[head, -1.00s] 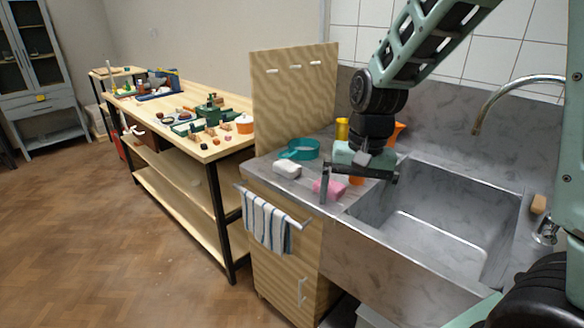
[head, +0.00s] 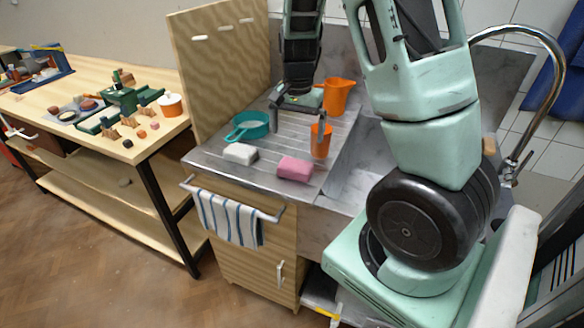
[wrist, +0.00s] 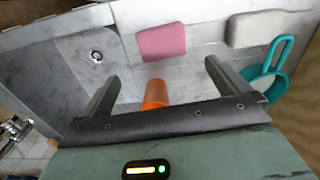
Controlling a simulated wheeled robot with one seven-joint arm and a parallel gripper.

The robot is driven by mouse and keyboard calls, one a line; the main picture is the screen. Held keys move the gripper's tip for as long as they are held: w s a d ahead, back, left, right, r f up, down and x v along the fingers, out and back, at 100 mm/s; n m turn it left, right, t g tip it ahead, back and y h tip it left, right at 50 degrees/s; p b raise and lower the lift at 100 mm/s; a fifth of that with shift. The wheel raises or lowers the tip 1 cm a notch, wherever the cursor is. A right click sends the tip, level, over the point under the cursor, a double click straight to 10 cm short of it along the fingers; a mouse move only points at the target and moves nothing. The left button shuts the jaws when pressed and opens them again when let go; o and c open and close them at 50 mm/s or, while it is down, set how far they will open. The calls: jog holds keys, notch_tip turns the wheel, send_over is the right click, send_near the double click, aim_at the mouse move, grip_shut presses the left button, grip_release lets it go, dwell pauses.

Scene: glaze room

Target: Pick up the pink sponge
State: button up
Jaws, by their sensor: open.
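The pink sponge (head: 295,168) lies on the metal drainboard near its front edge, left of the sink. It also shows in the wrist view (wrist: 161,41), beyond the fingertips and between their lines. My gripper (head: 298,132) is open and empty above the drainboard, behind the sponge in the head view. In the wrist view its two fingers (wrist: 162,80) are spread wide, apart from the sponge. My arm hides part of the sink in the head view.
A white sponge (head: 240,153) lies left of the pink one. A teal pan (head: 250,127) stands behind it. An orange cup (head: 321,142) stands close to my gripper, with an orange jug (head: 338,95) farther back. A striped towel (head: 230,218) hangs in front.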

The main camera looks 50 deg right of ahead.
send_over(295, 165)
notch_tip(295, 165, down, 7)
jog(key=shift+s+d, duration=0.15)
jog(key=shift+f+p, duration=0.6)
jog(key=shift+f, duration=2.15)
jog(key=shift+w, duration=0.2)
jog(key=c, duration=0.8)
